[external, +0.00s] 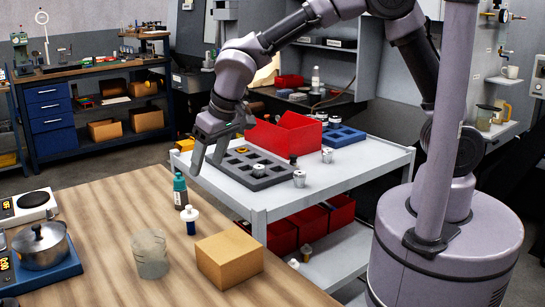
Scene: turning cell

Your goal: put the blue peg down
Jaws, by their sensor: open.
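My gripper (207,166) is open, its two fingers pointing down by the left end of the cart, near the dark grey tray (230,172). I see nothing between the fingers. No blue peg can be made out for certain. A small piece with a white top and a dark blue lower part (191,226) stands upright on the wooden table, in front of my gripper in the picture; I cannot tell whether it is the peg or a bottle. The grey tray has square pockets; an orange-yellow ring and a metal part (258,170) sit at it.
The grey cart (330,185) holds a red bin (285,135), a blue tray (343,134) and loose metal parts (299,178). On the wooden table (105,230) are a teal bottle (180,192), a clear beaker (149,255), a cardboard box (229,259) and a pot (40,246).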

